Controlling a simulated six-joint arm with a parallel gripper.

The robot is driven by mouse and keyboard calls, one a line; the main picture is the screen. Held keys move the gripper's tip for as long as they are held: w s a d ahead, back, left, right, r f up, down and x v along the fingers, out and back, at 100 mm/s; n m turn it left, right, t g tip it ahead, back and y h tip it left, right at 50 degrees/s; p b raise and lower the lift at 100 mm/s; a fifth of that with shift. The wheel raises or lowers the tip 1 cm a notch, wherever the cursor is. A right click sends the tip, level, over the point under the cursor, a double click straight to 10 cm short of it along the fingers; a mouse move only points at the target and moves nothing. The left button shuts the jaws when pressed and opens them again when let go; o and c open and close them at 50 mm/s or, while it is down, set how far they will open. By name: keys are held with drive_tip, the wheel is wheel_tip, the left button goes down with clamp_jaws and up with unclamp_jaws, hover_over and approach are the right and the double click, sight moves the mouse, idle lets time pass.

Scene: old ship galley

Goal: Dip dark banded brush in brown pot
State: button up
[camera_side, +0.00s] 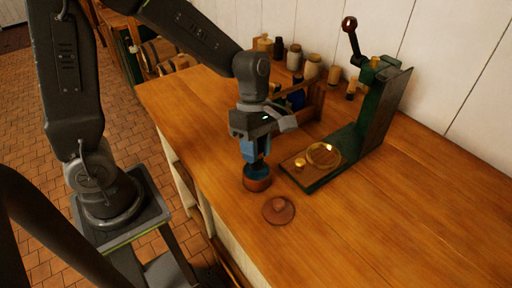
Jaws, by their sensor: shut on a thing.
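The small brown pot (257,184) stands on the wooden counter, below my gripper (256,158). My gripper points down just over the pot's mouth, with its blue fingers close together. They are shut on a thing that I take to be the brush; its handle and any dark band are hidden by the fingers. The brush's lower end is hidden too, so I cannot tell whether it is inside the pot. A blue rim or content shows at the pot's top. A round brown lid with a knob (279,208) lies on the counter in front of the pot.
A green press (372,120) with a tall lever stands right of the pot, with a brass dish (323,155) on its base. A wooden rack (312,104) and several jars (312,68) stand behind my gripper. The counter (400,220) is clear at the front right.

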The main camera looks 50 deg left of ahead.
drive_tip(key=shift+f, duration=0.75)
idle(1.3)
drive_tip(key=shift+r, duration=3.6)
drive_tip(key=shift+w+a+r+m, duration=0.2)
drive_tip(key=shift+w+m, duration=0.2)
drive_tip(key=shift+m, duration=0.1)
drive_tip(key=w+a+r+m+y, duration=0.2)
drive_tip(key=w+a+r+m, duration=0.1)
drive_tip(key=m, duration=0.3)
drive_tip(key=w+a+r+m+y, duration=0.2)
drive_tip(key=w+a+r+m, duration=0.1)
drive_tip(key=m, duration=0.4)
drive_tip(key=w+a+r+m+g+y, duration=0.1)
drive_tip(key=w+a+r+m+y, duration=0.1)
drive_tip(key=w+a+r+m, duration=0.1)
drive_tip(key=shift+w+a+r+m, duration=0.1)
drive_tip(key=shift+w+a+m, duration=0.4)
drive_tip(key=shift+m, duration=0.4)
drive_tip(key=shift+w+a+m, duration=0.4)
drive_tip(key=shift+w+m, duration=0.1)
drive_tip(key=shift+m, duration=0.4)
